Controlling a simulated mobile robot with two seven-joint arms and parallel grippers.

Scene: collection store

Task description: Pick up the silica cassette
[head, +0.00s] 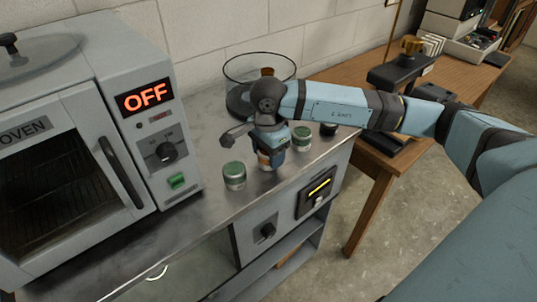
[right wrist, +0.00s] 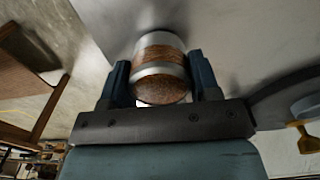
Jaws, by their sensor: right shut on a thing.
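The silica cassette (right wrist: 161,55) is a short cylinder with pale metal bands and orange-brown grains. In the right wrist view it sits between the two blue fingers of my right gripper (right wrist: 162,85), which is shut on it. In the head view the right gripper (head: 270,158) points down over the metal counter, and only a small orange part of the cassette (head: 264,160) shows beside the fingers. I cannot tell whether its base touches the counter. My left gripper is not in view.
Green-lidded canisters stand left (head: 234,176) and right (head: 302,138) of the gripper, with a dark-topped one (head: 328,129) beyond. The oven (head: 75,150), reading OFF, stands left. A wooden table (head: 370,160) adjoins at right. The counter's front left is clear.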

